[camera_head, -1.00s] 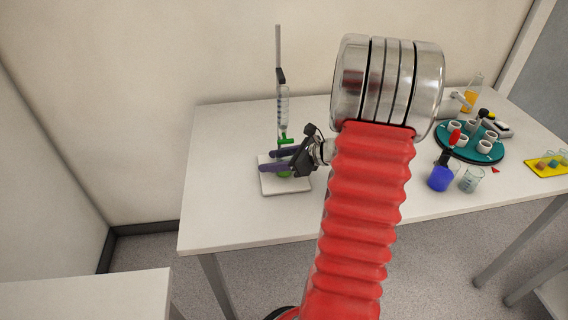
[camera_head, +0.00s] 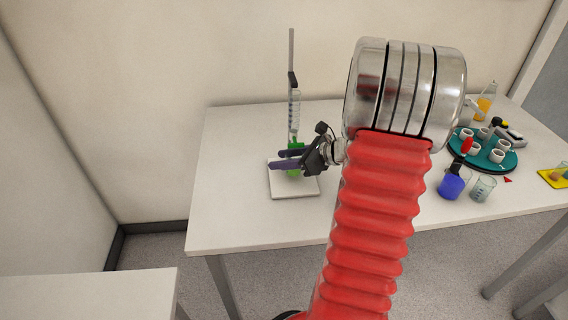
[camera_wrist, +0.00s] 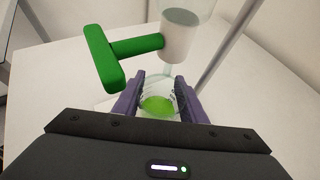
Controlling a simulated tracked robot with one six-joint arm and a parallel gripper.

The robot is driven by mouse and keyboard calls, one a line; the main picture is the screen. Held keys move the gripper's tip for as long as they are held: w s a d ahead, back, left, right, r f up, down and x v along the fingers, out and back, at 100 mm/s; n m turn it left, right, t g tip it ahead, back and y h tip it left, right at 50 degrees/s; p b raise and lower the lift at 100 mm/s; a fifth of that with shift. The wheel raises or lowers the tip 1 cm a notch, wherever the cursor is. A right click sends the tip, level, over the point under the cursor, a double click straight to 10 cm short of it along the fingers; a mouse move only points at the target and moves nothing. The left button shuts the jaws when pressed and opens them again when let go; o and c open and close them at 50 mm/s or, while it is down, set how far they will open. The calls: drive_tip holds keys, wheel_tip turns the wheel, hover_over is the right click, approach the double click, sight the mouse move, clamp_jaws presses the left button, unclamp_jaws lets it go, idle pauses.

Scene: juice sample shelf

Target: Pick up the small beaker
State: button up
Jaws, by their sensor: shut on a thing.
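The small beaker (camera_wrist: 160,104) is clear glass with green liquid in it. In the wrist view it sits between the purple fingers of my gripper (camera_wrist: 158,92), which is shut on it. In the head view my gripper (camera_head: 279,159) is over the white base plate of the burette stand, and the fingers hide most of the beaker. Some green shows just below them. The beaker is under the burette, whose green stopcock (camera_wrist: 112,58) is close above the fingers. I cannot tell how far the beaker is from the plate.
The burette (camera_head: 294,112) hangs on a thin rod (camera_head: 291,55) rising from the base plate (camera_head: 296,188). At the right are a blue-filled flask (camera_head: 452,186), an empty-looking beaker (camera_head: 483,188) and a teal round tray (camera_head: 508,161) with white cups. The table's front left is clear.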

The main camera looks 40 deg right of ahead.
drive_tip(key=shift+s+r, duration=0.1)
drive_tip(key=shift+r, duration=0.85)
drive_tip(key=s+a, duration=0.3)
drive_tip(key=s, duration=0.2)
drive_tip(key=s+a, duration=0.3)
drive_tip(key=s, duration=0.1)
drive_tip(key=s+a, duration=0.4)
drive_tip(key=s, duration=0.1)
drive_tip(key=shift+s+a+f, duration=0.1)
drive_tip(key=shift+s, duration=0.25)
